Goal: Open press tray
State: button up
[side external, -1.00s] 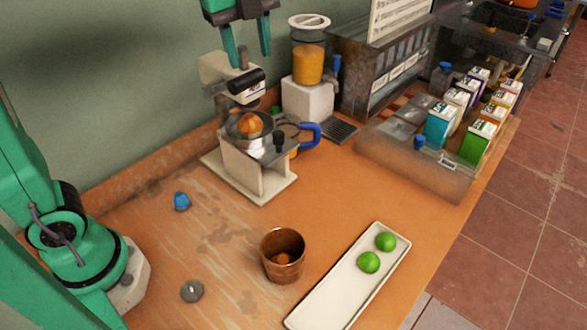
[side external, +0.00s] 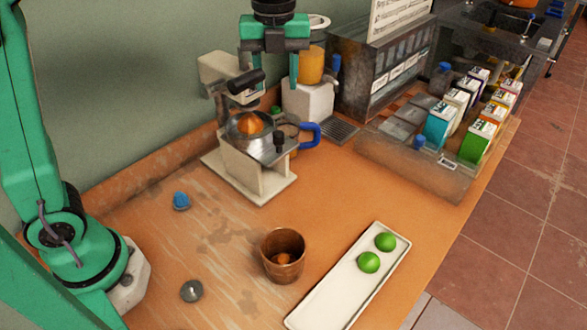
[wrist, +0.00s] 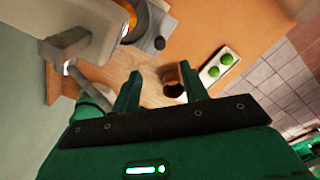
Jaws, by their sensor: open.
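The cream citrus press (side external: 256,172) stands against the wall at the back of the counter. An orange cone sits in its round metal tray (side external: 249,131), and a black lever handle (side external: 246,81) is raised above it. A blue-handled cup (side external: 308,133) shows at the press's right. In the wrist view the press (wrist: 100,22) is at the upper left, partly cut off. My green gripper (side external: 268,84) is open and empty, above the press beside the lever handle. Its spread fingers (wrist: 161,92) also show in the wrist view, touching nothing that I can see.
A brown cup (side external: 283,272) and a white plate (side external: 322,312) with two limes (side external: 369,262) stand in front. A blue item (side external: 181,201) and a grey knob (side external: 191,291) lie left. A juice dispenser (side external: 307,100) and carton crate (side external: 420,172) are right. The middle counter is mostly clear.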

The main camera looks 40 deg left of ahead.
aim_at(278, 133)
jog(key=shift+f, duration=0.35)
jog(key=shift+f, duration=0.15)
jog(key=shift+f, duration=5.85)
grip_shut()
